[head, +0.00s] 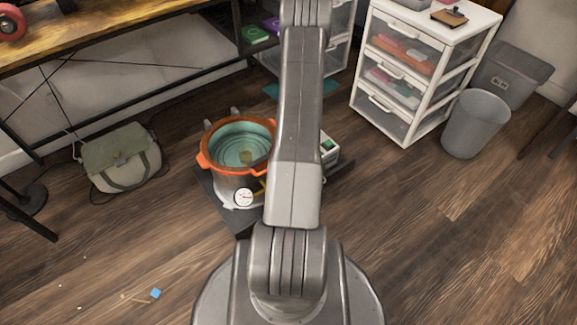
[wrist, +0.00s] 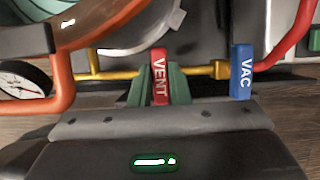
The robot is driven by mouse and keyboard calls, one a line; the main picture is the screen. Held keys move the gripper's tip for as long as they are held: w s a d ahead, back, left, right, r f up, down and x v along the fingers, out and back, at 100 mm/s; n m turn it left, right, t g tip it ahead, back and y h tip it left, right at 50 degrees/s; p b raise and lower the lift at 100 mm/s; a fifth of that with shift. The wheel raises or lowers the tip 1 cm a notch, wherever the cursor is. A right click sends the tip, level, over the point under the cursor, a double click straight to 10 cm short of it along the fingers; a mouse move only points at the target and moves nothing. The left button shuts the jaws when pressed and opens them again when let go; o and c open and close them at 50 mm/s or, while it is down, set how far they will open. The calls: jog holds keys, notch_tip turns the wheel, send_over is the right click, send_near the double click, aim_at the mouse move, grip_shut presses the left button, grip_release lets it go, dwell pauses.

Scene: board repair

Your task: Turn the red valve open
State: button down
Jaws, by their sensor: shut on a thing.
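The red valve handle (wrist: 160,76), marked VENT, stands upright on a brass pipe (wrist: 199,70) in the wrist view. My gripper (wrist: 161,84) is shut on this handle, with a green fingertip on each side of it. A blue handle (wrist: 242,72), marked VAC, stands upright to the right, apart from my fingers. The pipe runs beside a pot with an orange rim (head: 204,162). In the head view my arm hides the gripper and the red handle.
A pressure gauge (head: 243,197) is on the pot's front; it also shows at the left in the wrist view (wrist: 22,80). A red hose (wrist: 291,38) rises right of the blue handle. A bag (head: 121,157), drawers (head: 408,99) and a bin (head: 475,124) stand around on the floor.

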jog(key=n+g+y+p, duration=0.1)
jog(key=n+p, duration=0.1)
jog(key=n, duration=0.1)
jog(key=shift+r+n, duration=0.1)
jog(key=shift+n, duration=0.3)
jog(key=n, duration=0.2)
jog(key=n+g, duration=0.1)
jog(key=n, duration=0.1)
jog(key=shift+w+g+y, duration=0.15)
jog(key=shift+g+y, duration=0.15)
jog(key=n+g, duration=0.1)
jog(key=n, duration=0.4)
jog(key=shift+g, duration=0.4)
jog(key=n+g, duration=0.1)
jog(key=n, duration=0.1)
jog(key=n+b, duration=0.1)
jog(key=n, duration=0.1)
jog(key=shift+w+n+g+h, duration=0.15)
jog(key=shift+n+g+h, duration=0.25)
jog(key=c, duration=1.4)
grip_release()
jog(key=shift+o, duration=0.2)
